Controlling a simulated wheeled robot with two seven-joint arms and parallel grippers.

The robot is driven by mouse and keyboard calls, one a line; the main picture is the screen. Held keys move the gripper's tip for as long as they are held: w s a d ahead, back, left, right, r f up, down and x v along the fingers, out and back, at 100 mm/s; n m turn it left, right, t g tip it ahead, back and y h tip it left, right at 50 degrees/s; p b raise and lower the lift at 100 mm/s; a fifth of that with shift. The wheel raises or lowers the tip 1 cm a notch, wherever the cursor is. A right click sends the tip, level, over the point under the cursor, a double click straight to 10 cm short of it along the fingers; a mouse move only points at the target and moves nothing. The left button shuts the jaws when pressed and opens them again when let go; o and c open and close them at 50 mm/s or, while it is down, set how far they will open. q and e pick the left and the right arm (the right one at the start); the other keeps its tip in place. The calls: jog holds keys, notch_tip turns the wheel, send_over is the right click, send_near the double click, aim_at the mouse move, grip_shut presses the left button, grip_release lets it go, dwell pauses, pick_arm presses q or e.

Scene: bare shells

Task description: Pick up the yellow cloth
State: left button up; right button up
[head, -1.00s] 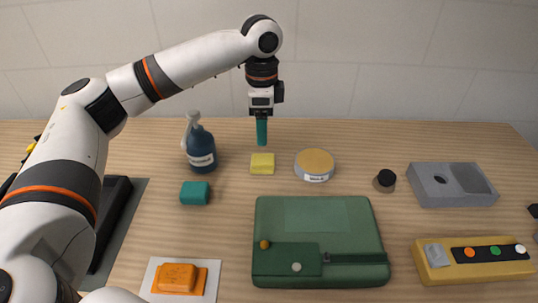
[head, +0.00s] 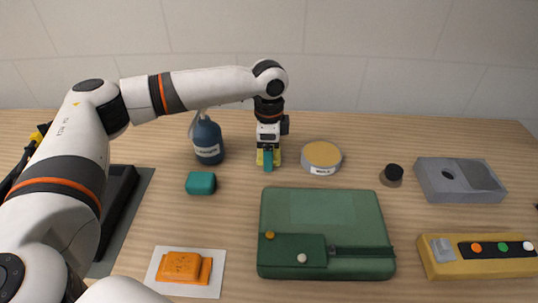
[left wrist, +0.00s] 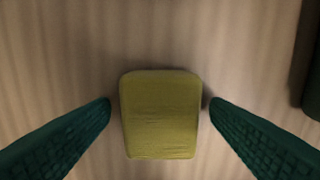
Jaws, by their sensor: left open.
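The yellow cloth (head: 277,158) is a small folded block lying on the wooden table, partly hidden behind my left gripper (head: 268,160) in the head view. In the left wrist view the cloth (left wrist: 161,115) sits between the two green fingers of my left gripper (left wrist: 160,103). The fingers are open, one on each side of the cloth, with a small gap on both sides. My right gripper is not in view.
A dark blue bottle (head: 208,140) stands close left of the gripper, and a round tin (head: 321,156) close right. A teal block (head: 201,183) lies front left. A green case (head: 328,213) lies in front. A grey block (head: 440,184) stands at the right.

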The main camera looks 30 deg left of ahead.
pick_arm(q)
jog(key=c, duration=1.1)
jog(key=shift+o, duration=0.2)
notch_tip(320, 180, up, 10)
jog(key=shift+p, duration=0.4)
jog(key=shift+o, duration=1.3)
jog(key=shift+c, duration=0.9)
